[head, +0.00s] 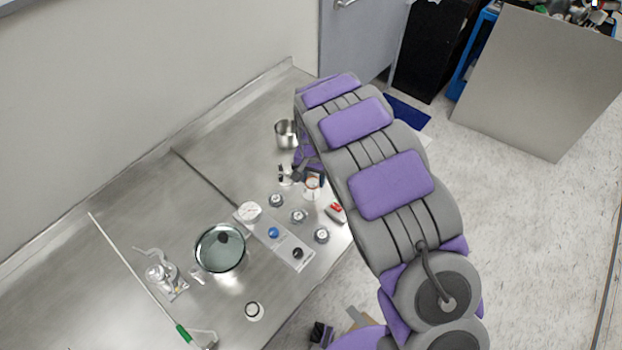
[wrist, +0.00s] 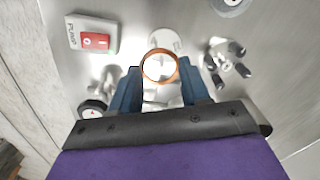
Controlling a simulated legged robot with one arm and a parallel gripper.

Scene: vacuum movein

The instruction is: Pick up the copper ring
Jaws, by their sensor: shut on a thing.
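The copper ring (wrist: 159,65) shows in the wrist view as a round orange-brown band, between the tips of two blue fingers. My gripper (wrist: 158,80) is shut on the ring. Pale metal parts show through and just below it. In the head view my gripper (head: 308,174) is low over the steel bench, partly hidden by my arm. A small white cylinder with an orange-brown edge (head: 312,187) shows just below it there; I cannot tell whether that edge is the ring.
A pump switch box (wrist: 93,38) with a red switch and a metal fitting (wrist: 228,56) lie close by. A steel cup (head: 286,134), a control panel (head: 262,225), several knobs and a glass-topped chamber (head: 220,248) stand on the bench (head: 130,190). The bench's left back is mostly clear.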

